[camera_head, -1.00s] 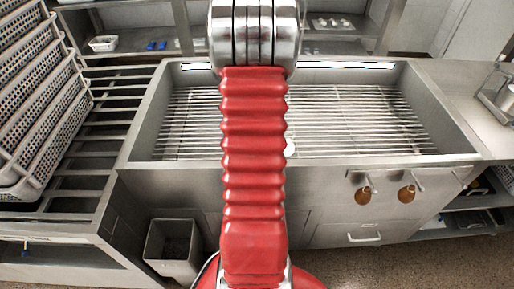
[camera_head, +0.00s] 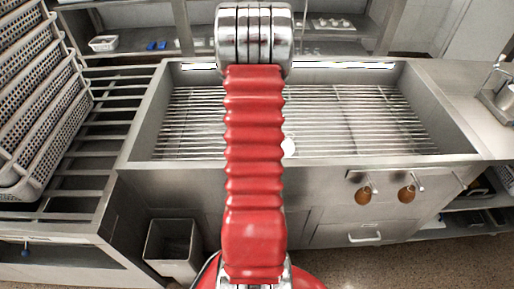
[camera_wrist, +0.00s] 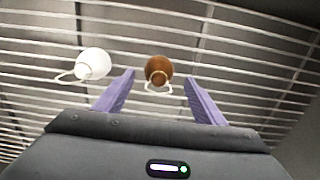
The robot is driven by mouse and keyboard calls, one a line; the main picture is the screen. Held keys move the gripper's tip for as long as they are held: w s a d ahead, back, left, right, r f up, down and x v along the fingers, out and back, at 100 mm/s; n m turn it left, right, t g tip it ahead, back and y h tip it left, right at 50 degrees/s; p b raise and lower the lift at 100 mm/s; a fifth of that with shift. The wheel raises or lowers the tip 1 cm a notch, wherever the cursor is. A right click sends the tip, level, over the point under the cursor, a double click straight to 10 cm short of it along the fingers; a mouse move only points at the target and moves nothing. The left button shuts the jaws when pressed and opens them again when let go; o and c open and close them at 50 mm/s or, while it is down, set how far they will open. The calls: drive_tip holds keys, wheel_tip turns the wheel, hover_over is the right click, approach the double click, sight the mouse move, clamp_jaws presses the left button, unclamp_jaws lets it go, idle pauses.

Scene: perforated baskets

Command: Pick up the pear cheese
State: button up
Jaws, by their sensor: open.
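In the wrist view, a brown round cheese (camera_wrist: 158,69) with a pale string loop lies over the wire rack (camera_wrist: 225,45), between the tips of my two purple fingers but beyond them. My gripper (camera_wrist: 159,82) is open, with nothing held. A white pear-shaped cheese (camera_wrist: 94,63) with a string loop is to the left, outside the left finger. In the head view, part of a white cheese (camera_head: 289,147) shows on the rack at the right edge of my red arm. My gripper and the brown cheese on the rack are hidden there. Which cheese the task means cannot be told.
The rack sits in a metal basin with a raised rim (camera_head: 300,164). Stacked perforated baskets (camera_head: 40,110) stand at the left on slats. A bin (camera_head: 172,245) is below.

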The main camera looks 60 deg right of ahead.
drive_tip(key=shift+f, duration=2)
drive_tip(key=shift+c, duration=0.3)
drive_tip(key=c, duration=1.1)
drive_tip(key=shift+r, duration=0.15)
drive_tip(key=shift+c, duration=0.2)
wheel_tip(320, 180, up, 10)
drive_tip(key=shift+f, duration=0.1)
